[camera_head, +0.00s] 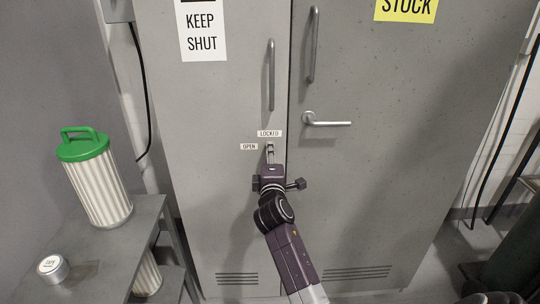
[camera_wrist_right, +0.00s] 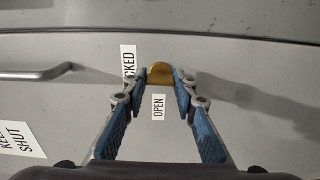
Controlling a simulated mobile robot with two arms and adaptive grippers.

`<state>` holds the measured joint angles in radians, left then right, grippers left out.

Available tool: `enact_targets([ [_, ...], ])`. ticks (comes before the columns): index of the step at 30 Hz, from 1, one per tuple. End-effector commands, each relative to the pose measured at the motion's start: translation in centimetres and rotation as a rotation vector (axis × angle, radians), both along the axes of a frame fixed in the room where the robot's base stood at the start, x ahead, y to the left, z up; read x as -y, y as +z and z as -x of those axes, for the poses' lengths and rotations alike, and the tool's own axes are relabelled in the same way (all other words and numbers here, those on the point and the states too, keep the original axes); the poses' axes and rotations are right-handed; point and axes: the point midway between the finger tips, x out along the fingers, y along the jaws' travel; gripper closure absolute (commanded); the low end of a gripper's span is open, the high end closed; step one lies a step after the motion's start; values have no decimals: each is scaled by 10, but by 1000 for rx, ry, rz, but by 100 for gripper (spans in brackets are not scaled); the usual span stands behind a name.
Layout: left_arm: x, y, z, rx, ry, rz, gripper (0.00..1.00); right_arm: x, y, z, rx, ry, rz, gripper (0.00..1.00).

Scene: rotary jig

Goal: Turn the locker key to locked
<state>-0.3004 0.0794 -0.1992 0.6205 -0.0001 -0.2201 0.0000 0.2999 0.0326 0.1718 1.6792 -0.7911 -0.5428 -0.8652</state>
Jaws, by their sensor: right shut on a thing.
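The grey locker (camera_head: 215,120) has a small LOCKED label (camera_head: 269,133) and, lower left of it, an OPEN label (camera_head: 249,147). My right gripper (camera_head: 270,150) is at the lock, just right of OPEN and below LOCKED. In the right wrist view its blue-padded fingertips (camera_wrist_right: 160,77) are shut on the brass-yellow key (camera_wrist_right: 159,72). The LOCKED label (camera_wrist_right: 128,62) shows left of the key there, and the OPEN label (camera_wrist_right: 158,107) just below it. The lock face is hidden, and I cannot tell which label the key points to. My left gripper is not in view.
A vertical handle (camera_head: 271,75) stands above the lock. A lever handle (camera_head: 326,123) sits on the right door. A bench (camera_head: 118,245) at the left holds a green-lidded ribbed canister (camera_head: 95,185) and a small round tin (camera_head: 53,268). The door front around the gripper is clear.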

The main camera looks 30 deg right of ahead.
Motion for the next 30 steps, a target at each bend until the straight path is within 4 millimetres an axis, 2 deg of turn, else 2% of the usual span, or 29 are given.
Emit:
enact_targets([
  [9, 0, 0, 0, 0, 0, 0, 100, 0, -1, 0, 0, 0, -5, 98],
  [10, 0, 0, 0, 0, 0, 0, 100, 0, -1, 0, 0, 0, -5, 72],
  [14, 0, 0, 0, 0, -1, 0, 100, 0, -1, 0, 0, 0, -4, 58],
  [24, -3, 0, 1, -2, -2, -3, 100, -1, 0, 2, 0, 0, -2, 56],
  [30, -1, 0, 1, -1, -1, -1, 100, -14, -2, 22, 0, 1, -4, 56],
])
